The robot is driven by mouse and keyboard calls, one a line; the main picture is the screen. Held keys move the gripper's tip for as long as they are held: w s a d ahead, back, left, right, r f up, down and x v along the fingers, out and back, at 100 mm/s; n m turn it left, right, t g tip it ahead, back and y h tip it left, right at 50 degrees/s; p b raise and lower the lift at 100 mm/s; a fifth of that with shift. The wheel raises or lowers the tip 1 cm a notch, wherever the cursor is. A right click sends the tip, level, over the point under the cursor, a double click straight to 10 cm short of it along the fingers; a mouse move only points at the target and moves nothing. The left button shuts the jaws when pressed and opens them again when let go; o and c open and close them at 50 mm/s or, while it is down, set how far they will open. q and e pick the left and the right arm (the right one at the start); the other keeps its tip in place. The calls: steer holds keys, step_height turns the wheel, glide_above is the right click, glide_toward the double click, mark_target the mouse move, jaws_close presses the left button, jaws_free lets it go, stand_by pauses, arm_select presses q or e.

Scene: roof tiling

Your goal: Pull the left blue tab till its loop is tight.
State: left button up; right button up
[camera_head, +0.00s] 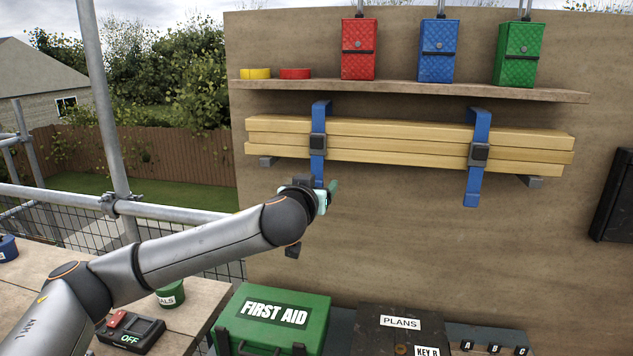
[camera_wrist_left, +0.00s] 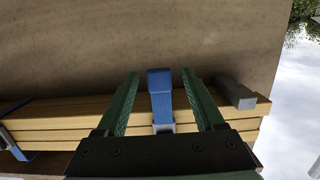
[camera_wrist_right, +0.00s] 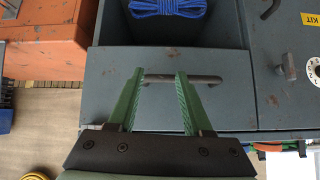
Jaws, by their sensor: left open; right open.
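Two blue straps go round a stack of wooden battens (camera_head: 400,135) on the wall. In the left wrist view the blue tab (camera_wrist_left: 160,95) stands between the two green fingers of my left gripper (camera_wrist_left: 163,82), which is open with a gap on each side. The right strap (camera_head: 472,190) hangs free below its buckle. My right gripper (camera_wrist_right: 157,85) is open in front of a grey drawer's handle (camera_wrist_right: 185,79).
A shelf (camera_head: 400,89) above holds red, blue and green boxes. A grey bracket (camera_wrist_left: 236,92) sticks out near the left strap. Below are a green first aid case (camera_head: 272,312) and a dark plans box (camera_head: 400,340).

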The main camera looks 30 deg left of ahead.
arm_select(q)
steer(key=shift+w, duration=0.25)
steer(key=shift+c, duration=0.2)
jaws_close()
stand_by(0.3)
steer(key=shift+f, duration=0.1)
